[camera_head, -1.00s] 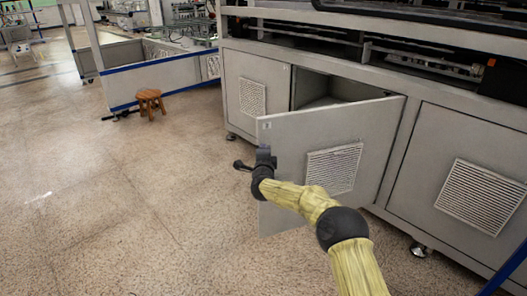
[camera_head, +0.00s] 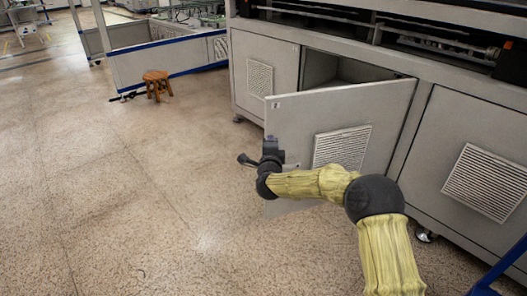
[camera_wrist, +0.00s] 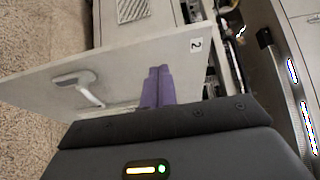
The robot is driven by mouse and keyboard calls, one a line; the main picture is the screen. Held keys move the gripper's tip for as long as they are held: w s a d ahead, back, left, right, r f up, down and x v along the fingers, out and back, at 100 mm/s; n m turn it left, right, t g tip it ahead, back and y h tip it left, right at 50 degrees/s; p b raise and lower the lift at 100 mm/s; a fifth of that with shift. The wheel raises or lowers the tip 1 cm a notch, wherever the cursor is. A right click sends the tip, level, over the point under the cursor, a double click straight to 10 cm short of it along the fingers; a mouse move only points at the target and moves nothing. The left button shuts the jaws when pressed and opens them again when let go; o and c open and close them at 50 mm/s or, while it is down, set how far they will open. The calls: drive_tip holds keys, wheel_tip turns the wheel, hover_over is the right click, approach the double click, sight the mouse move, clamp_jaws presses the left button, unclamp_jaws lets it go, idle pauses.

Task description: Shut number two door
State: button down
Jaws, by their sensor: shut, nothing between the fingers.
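The number two door (camera_head: 392,118) is a grey panel with a vent grille, standing ajar on the cabinet and swung out toward me, with its hinge side on the right. In the wrist view the door (camera_wrist: 120,70) carries a "2" label (camera_wrist: 195,44) and a pale lever handle (camera_wrist: 80,86). My gripper (camera_head: 272,150) is in front of the door's outer face near its free left edge. Its purple fingers (camera_wrist: 158,72) are shut and empty, over the panel between handle and label. I cannot tell whether they touch it. My arm hides part of the door's lower edge.
A shut cabinet door (camera_head: 262,78) is to the left of the opening, and another shut door (camera_head: 450,125) is to the right. A wooden stool (camera_head: 157,82) stands farther back on the left. The floor (camera_head: 110,210) at left is clear.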

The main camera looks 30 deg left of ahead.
drive_tip(key=s, duration=0.6)
drive_tip(key=s+d+f+n+g+h, duration=0.15)
drive_tip(key=d+n+g, duration=0.35)
drive_tip(key=d, duration=1.1)
drive_tip(key=s+d+n+g+h, duration=0.1)
drive_tip(key=d+n+g+h, duration=0.35)
drive_tip(key=d, duration=1.05)
drive_tip(key=s+d+f+n+g+h, duration=0.2)
drive_tip(key=s+d+g, duration=0.1)
drive_tip(key=s+d, duration=1.7)
drive_tip(key=d, duration=0.3)
drive_tip(key=shift+s+n+g+h+p, duration=0.25)
drive_tip(key=shift+n+g+h+p, duration=0.1)
drive_tip(key=shift+h+p, duration=0.05)
drive_tip(key=shift+w+f, duration=0.1)
drive_tip(key=shift+f, duration=0.05)
